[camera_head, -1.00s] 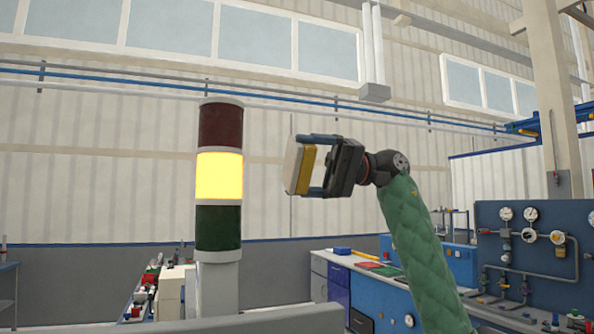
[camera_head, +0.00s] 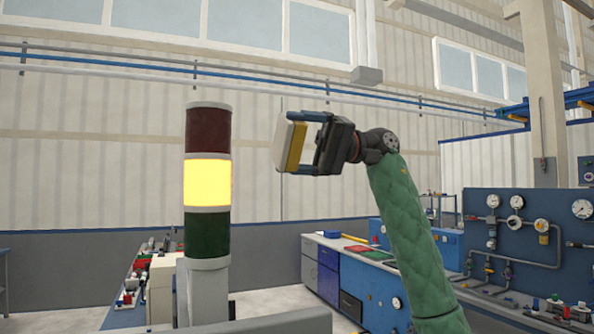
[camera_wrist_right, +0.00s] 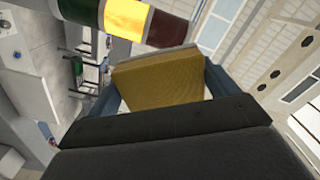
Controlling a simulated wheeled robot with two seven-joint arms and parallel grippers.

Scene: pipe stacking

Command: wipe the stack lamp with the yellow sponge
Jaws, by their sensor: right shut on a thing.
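The stack lamp stands upright left of centre in the head view, with a dark red top, a lit yellow middle (camera_head: 207,183) and a dark green bottom on a grey post. It also shows at the top of the right wrist view (camera_wrist_right: 127,17). My right gripper (camera_head: 307,145) is shut on the yellow sponge (camera_head: 296,146), which has a pale outer face. The sponge fills the middle of the right wrist view (camera_wrist_right: 160,82). In the head view it is to the right of the lamp, level with its red and yellow parts, with a visible gap. My left gripper is out of view.
A blue workbench (camera_head: 366,285) with trays stands behind at the right. A blue panel with gauges (camera_head: 515,235) is at far right. A cluttered bench (camera_head: 128,300) is behind the lamp at lower left. The air between lamp and sponge is clear.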

